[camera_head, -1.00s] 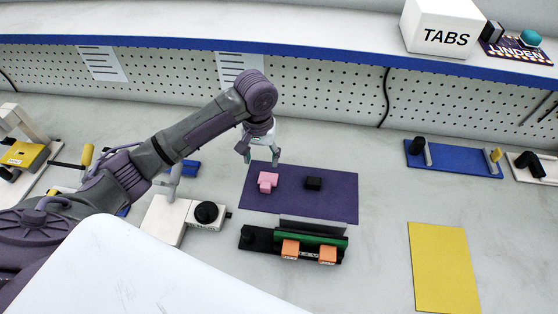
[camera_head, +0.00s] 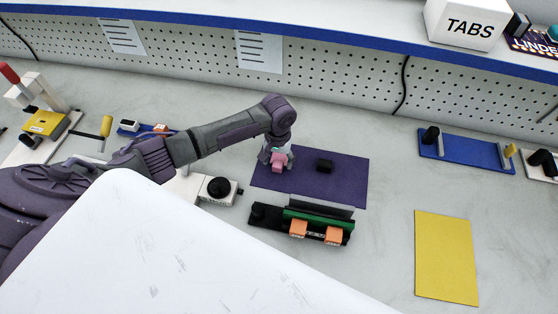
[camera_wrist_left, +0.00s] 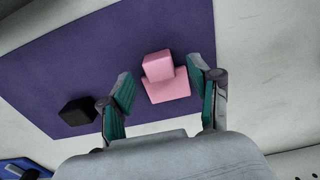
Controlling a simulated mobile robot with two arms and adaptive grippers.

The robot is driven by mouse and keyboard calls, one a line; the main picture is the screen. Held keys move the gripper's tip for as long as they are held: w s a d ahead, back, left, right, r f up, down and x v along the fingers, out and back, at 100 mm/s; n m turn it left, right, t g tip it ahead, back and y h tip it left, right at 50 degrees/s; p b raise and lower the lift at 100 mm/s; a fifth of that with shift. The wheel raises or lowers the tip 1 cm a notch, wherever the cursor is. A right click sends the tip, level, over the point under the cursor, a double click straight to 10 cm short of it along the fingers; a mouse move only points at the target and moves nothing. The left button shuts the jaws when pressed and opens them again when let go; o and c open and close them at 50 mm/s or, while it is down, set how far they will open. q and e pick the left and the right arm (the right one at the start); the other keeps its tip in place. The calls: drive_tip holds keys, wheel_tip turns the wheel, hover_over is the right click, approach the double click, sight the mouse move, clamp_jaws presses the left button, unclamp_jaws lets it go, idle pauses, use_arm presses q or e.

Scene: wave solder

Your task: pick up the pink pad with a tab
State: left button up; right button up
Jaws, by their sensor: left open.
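The pink pad with a tab (camera_head: 277,164) rests on the purple mat (camera_head: 340,178), near the mat's left end in the head view. In the left wrist view the pad (camera_wrist_left: 168,86) shows a wide base with a smaller block on it. My left gripper (camera_head: 277,159) is low over the mat at the pad. In the left wrist view its teal-padded fingers (camera_wrist_left: 160,80) are open, one on each side of the pad, with a gap visible on both sides. The pad's far side is partly hidden by the gripper in the head view. My right gripper is not in view.
A black block (camera_head: 324,166) sits on the mat to the pad's right. A black fixture with a green board and orange blocks (camera_head: 303,222) stands in front of the mat. A white box with a black knob (camera_head: 219,189) is to the left. A yellow mat (camera_head: 446,258) lies clear at right.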

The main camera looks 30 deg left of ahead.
use_arm(q)
drive_tip(key=shift+f, duration=0.75)
drive_tip(key=c, duration=1)
drive_tip(key=shift+r, duration=0.15)
